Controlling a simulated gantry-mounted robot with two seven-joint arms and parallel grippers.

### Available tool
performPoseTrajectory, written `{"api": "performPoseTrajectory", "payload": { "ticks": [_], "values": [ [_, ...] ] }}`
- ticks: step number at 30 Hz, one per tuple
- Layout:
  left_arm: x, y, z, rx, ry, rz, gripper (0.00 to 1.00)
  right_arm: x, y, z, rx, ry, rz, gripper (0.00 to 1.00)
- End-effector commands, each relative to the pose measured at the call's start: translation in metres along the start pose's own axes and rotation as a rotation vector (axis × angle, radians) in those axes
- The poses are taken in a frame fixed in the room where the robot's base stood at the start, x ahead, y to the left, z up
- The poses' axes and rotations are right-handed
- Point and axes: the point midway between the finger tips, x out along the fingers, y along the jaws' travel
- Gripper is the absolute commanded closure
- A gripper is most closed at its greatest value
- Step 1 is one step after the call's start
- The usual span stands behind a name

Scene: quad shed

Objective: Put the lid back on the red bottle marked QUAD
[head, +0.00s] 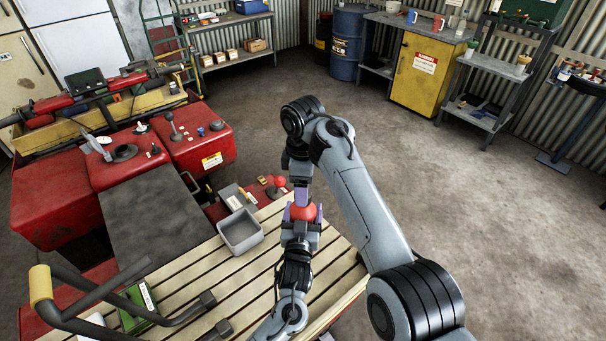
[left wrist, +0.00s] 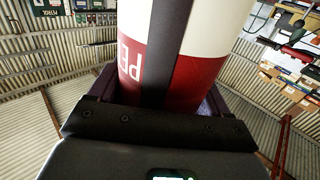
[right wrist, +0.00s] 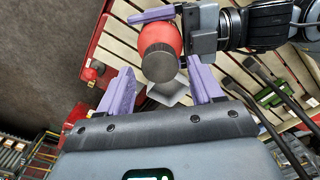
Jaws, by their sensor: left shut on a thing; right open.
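A red bottle (head: 303,212) is held upright above the slatted rack by my left gripper (head: 301,222). The left wrist view shows a cylinder (left wrist: 197,85) close up, with red and white bands, a dark stripe and partly visible letters that look like "PE"; QUAD is not readable. In the right wrist view the bottle (right wrist: 162,35) shows a dark grey round end (right wrist: 160,65) facing me; I cannot tell whether this is a lid. My right gripper (right wrist: 160,85) is open and empty, its purple fingers spread near that end. No separate loose lid is identifiable.
A grey open tray (head: 240,232) sits on the slatted rack (head: 200,260) left of the bottle. Black handlebars with a yellow grip (head: 41,284) cross the lower left. Red bodywork (head: 200,150) with levers stands behind. The concrete floor to the right is clear.

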Motion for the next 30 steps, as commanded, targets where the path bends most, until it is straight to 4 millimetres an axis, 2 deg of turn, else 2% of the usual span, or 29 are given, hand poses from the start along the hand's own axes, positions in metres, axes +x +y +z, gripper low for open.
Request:
{"api": "performPoseTrajectory", "payload": {
  "ticks": [6,17,28,30],
  "values": [
    [0.0,0.0,0.0,0.0,-0.001,0.0,1.0,0.016,0.0,0.0,0.001,0.0,0.0,0.34],
    [0.0,0.0,0.001,0.0,-0.001,0.0,1.0,0.019,0.0,0.0,0.001,0.001,0.001,0.34],
    [0.0,0.0,0.001,0.0,-0.001,0.0,1.0,0.019,0.0,0.0,0.001,0.001,0.0,0.9],
    [0.0,0.0,0.0,0.0,-0.001,0.0,1.0,0.019,0.0,0.0,0.008,0.0,0.001,0.92]
  ]
}}
